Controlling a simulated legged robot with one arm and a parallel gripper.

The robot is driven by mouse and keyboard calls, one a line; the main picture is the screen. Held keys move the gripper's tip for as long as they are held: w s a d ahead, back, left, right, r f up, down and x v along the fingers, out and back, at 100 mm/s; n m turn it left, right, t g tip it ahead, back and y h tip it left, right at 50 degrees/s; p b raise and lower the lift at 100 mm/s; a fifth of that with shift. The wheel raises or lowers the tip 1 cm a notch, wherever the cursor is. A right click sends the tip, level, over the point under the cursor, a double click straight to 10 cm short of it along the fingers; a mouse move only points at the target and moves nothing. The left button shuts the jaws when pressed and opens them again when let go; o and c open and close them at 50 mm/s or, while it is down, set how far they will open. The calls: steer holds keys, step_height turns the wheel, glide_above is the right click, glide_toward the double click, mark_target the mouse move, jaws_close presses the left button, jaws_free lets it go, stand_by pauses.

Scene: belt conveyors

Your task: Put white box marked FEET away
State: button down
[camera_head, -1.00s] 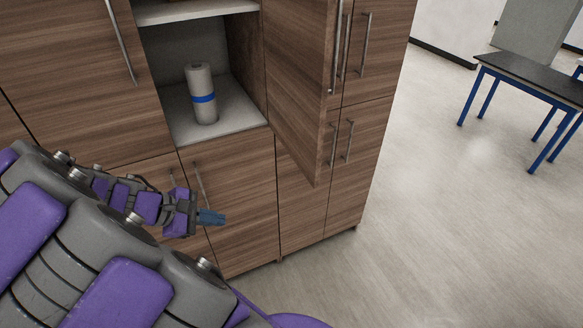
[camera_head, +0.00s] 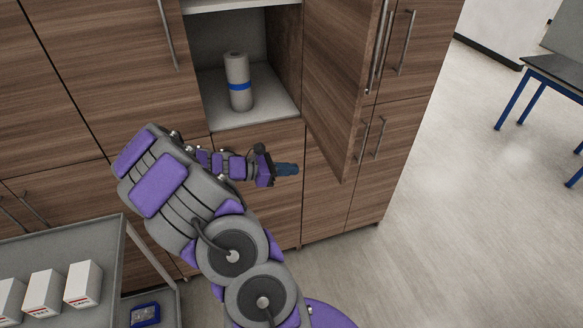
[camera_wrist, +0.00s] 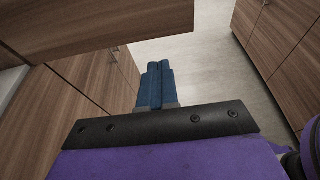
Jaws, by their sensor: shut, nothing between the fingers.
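Several white boxes (camera_head: 83,284) with red print stand in a row on a grey cart at the lower left of the head view. My gripper (camera_head: 288,169) is in front of the closed doors below the cupboard shelf, left of the open door's lower edge. In the wrist view its blue fingers (camera_wrist: 160,84) are together and empty, with floor beyond.
A grey-white roll with a blue band (camera_head: 238,82) stands on the cupboard shelf. The grey cart (camera_head: 60,243) has a blue item (camera_head: 145,314) on its lower level. A dark table with blue legs (camera_head: 555,78) is at the far right. Floor (camera_head: 450,200) is clear on the right.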

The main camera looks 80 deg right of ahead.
glide_toward(335, 164)
steer(key=s+d+f, duration=0.1)
steer(key=d+f, duration=0.1)
steer(key=s+d+f, duration=0.1)
steer(key=s+f, duration=0.1)
steer(key=shift+d+f+b, duration=0.15)
steer(key=shift+d+b, duration=0.15)
steer(key=shift+d, duration=0.05)
steer(key=shift+s+d, duration=0.3)
steer(key=shift+s, duration=0.4)
steer(key=shift+s+d, duration=0.1)
steer(key=shift+n+t+h, duration=0.5)
steer(key=shift+n, duration=0.1)
steer(key=s+d, duration=0.1)
steer(key=s+b, duration=0.1)
steer(key=s, duration=0.1)
steer(key=s+d, duration=0.1)
steer(key=shift+s+d+b, duration=0.3)
steer(key=shift+s+b, duration=0.05)
steer(key=shift+s, duration=0.05)
steer(key=shift+s+d, duration=0.15)
steer(key=shift+s, duration=0.05)
steer(key=shift+s+r, duration=0.1)
steer(key=shift+r, duration=0.2)
